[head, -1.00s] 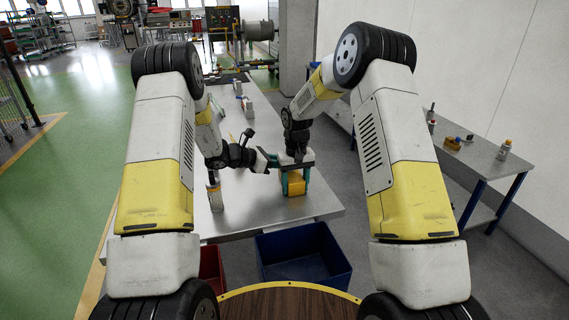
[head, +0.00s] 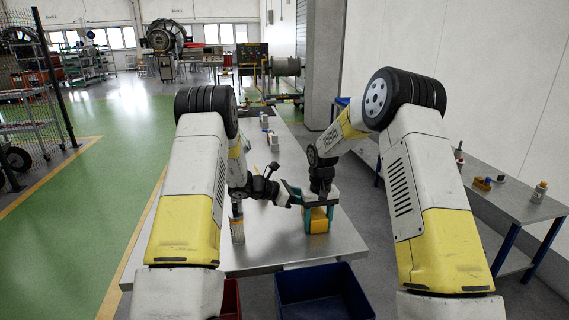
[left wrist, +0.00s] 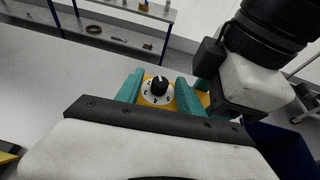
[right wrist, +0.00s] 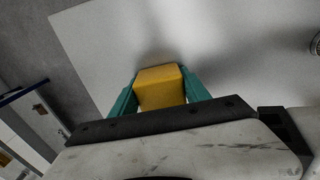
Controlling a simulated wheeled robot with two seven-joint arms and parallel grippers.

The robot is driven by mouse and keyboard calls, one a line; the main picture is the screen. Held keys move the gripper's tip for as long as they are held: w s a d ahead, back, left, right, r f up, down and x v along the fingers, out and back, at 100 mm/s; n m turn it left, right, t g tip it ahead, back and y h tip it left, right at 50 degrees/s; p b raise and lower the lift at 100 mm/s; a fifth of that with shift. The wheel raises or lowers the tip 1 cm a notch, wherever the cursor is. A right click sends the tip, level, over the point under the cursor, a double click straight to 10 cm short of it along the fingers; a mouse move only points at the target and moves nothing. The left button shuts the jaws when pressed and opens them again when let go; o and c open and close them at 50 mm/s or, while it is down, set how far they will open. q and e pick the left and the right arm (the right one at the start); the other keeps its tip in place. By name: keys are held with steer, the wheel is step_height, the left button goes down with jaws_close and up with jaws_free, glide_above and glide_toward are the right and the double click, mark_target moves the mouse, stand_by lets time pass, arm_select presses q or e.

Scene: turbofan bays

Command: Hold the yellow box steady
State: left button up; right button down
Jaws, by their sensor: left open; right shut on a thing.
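The yellow box (head: 319,225) is at the near end of the grey metal table. My right gripper (head: 320,212) is shut on it from above, and in the right wrist view the box (right wrist: 160,87) sits between the teal fingers. In the left wrist view a black knob (left wrist: 159,84) on a white dial shows on one face of the box. My left gripper (left wrist: 159,92) is open, with its teal fingers on either side of the dial. I cannot tell whether they touch the box.
A bottle-like container (head: 237,226) stands on the table (head: 272,245) left of the box. Small grey items (head: 269,135) lie farther back. A blue bin (head: 322,290) and a red bin (head: 230,300) are below the near edge. A side bench (head: 500,195) holds small parts.

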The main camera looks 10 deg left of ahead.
arm_select(q)
steer(key=w+v, duration=0.1)
steer(key=v, duration=1)
steer(key=s+r+m+g+y, duration=0.2)
steer(key=s+r+m+y, duration=0.2)
steer(key=r+m, duration=0.3)
steer(key=s+r+m+g+y, duration=0.1)
steer(key=s+r+m+y, duration=0.2)
steer(key=r, duration=1)
steer(key=s+m, duration=0.3)
steer(key=m, duration=0.1)
steer(key=shift+s+a+r+g+y, duration=0.35)
steer(key=shift+s+g+y, duration=0.05)
